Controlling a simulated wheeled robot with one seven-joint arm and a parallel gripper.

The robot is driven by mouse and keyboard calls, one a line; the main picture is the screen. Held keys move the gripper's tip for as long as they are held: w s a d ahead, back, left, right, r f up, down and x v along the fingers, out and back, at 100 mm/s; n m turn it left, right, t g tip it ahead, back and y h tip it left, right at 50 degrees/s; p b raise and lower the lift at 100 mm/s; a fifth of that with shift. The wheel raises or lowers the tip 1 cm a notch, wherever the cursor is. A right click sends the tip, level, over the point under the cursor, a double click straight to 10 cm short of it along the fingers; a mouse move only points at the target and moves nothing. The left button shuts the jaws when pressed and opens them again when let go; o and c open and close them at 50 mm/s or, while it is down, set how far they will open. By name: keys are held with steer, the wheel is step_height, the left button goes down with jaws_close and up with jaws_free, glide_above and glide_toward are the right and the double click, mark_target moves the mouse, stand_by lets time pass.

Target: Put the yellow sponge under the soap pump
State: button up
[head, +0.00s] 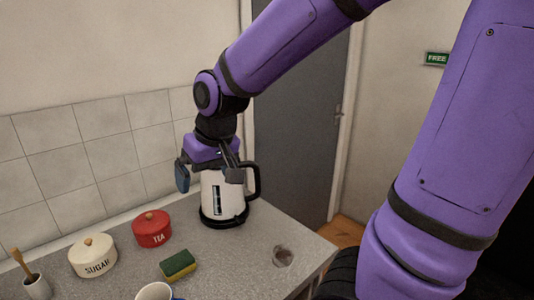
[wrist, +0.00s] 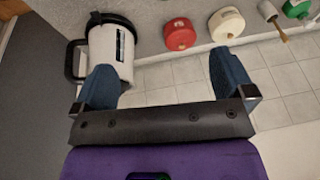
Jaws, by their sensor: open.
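The sponge (head: 178,265), green on top and yellow below, lies flat on the grey counter in the head view, in front of the red tin. It does not show in the wrist view. I cannot make out a soap pump in either view. A partly cut-off green object (wrist: 297,8) stands at the top right of the wrist view; I cannot tell what it is. My gripper (head: 210,174) is open and empty, high by the white kettle, up and to the right of the sponge. Its two blue fingers (wrist: 165,82) are spread apart in the wrist view.
The white kettle (head: 211,190) with black trim is close to my gripper. A red TEA tin (head: 152,230), a cream SUGAR tin (head: 92,257) and a brush in a cup (head: 37,287) line the tiled wall. A mug (head: 155,292) is at the front edge.

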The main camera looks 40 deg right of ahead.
steer(key=s+d+r+t, duration=0.1)
steer(key=s+d+r, duration=0.1)
steer(key=s+r, duration=0.2)
steer(key=s+d+r+h, duration=0.1)
steer(key=s+d+r, duration=0.1)
steer(key=s, duration=0.6)
steer(key=shift+s+r+t, duration=0.35)
steer(key=shift+r+t, duration=0.05)
steer(key=shift+r, duration=0.45)
steer(key=shift+s+d, duration=0.15)
steer(key=shift+s, duration=0.2)
steer(key=shift+c, duration=0.8)
steer(key=shift+w, duration=0.1)
